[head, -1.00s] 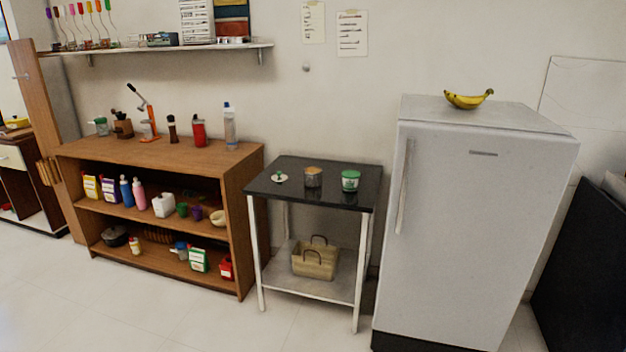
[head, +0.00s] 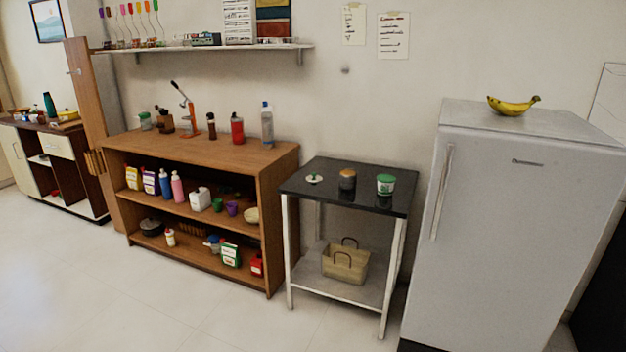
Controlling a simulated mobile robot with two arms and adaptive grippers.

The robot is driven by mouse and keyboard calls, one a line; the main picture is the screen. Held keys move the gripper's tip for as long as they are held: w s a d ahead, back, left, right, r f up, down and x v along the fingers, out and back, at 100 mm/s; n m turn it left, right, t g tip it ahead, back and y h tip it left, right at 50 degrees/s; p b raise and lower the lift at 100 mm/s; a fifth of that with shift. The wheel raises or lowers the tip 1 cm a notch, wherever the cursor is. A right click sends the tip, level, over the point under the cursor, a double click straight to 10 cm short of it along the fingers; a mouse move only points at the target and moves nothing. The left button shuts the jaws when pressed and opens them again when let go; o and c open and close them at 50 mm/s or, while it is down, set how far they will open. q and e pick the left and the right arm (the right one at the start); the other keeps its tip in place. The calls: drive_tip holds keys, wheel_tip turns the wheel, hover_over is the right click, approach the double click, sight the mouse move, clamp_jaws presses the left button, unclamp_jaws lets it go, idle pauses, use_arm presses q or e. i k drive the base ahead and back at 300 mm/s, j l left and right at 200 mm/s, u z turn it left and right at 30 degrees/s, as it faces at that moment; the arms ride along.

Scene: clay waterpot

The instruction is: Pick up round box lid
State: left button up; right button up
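A small black-topped table (head: 400,204) stands between the wooden shelf and the fridge. On its top, from left to right, are a flat whitish disc with a green bit on it (head: 314,179), a round grey box with a tan-brown top (head: 347,180), and a green and white round tub (head: 385,185). They stand apart from each other. The disc may be the round box lid, but it is too small to tell for sure. Neither of my grippers is in view.
A wooden shelf (head: 284,185) with bottles and boxes stands left of the table. A white fridge (head: 520,220) with bananas (head: 513,106) on top stands right. A basket (head: 345,263) sits on the table's lower shelf. The floor (head: 190,310) in front is clear.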

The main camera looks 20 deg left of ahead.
sight(314, 177)
drive_tip(key=i+j, duration=0.3)
drive_tip(key=i, duration=0.15)
drive_tip(key=i+j, duration=0.6)
drive_tip(key=i, duration=0.25)
